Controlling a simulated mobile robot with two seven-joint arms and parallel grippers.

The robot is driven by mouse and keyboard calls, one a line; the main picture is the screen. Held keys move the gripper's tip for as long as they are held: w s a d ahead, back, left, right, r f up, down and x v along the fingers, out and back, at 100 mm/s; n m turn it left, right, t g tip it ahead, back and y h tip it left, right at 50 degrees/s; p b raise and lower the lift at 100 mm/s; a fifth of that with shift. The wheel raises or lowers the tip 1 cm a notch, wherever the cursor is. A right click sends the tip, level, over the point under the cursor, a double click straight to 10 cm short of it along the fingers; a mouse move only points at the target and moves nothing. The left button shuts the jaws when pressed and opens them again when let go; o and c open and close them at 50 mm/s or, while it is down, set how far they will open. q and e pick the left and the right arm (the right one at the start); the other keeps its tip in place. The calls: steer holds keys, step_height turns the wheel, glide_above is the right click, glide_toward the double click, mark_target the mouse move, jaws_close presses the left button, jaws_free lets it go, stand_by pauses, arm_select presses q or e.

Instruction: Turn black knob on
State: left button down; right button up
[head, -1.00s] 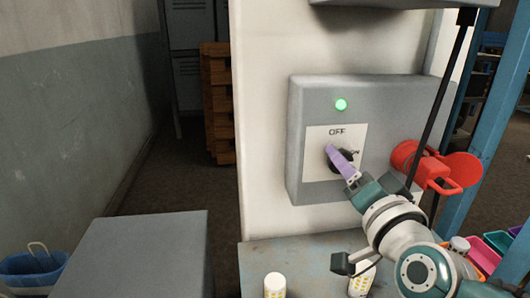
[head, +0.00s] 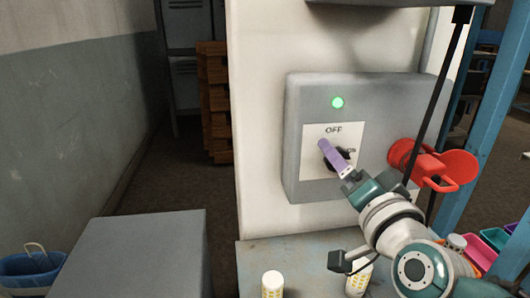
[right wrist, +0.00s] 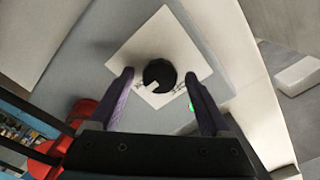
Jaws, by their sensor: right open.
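The black knob (head: 343,158) is on a white square plate (head: 312,167) on the front of a grey wall box. OFF is printed above the knob, and a partly hidden label is to its right. My right gripper (head: 326,148), with purple fingers, is in front of the plate and partly covers the knob. In the right wrist view the round knob (right wrist: 159,73) appears between the two spread fingers (right wrist: 158,77), with a gap on each side. A small pale mark shows on the knob. My left gripper is not in view.
A lit green lamp (head: 338,103) is above the plate on the grey box (head: 390,92). A red handle device (head: 432,165) protrudes right of the plate, near my right arm. White bottles (head: 272,284) stand below on a worn surface. A blue post (head: 485,130) rises at right.

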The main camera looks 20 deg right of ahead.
steer(key=v, duration=1)
steer(key=shift+w, duration=0.1)
steer(key=s+a+f+n+g+y, duration=0.2)
steer(key=a+n+g+y, duration=0.1)
steer(key=a+n, duration=0.2)
steer(key=s+a+f+n+g+y, duration=0.2)
steer(key=a+n+g+y, duration=0.2)
steer(key=a+n, duration=0.1)
steer(key=s+d+n+g+h+p, duration=0.3)
steer(key=s+g, duration=0.4)
steer(key=s, duration=0.6)
step_height(320, 180, up, 35)
steer(key=p, duration=3.3)
steer(key=shift+a+n, duration=0.4)
steer(key=shift+f, duration=0.1)
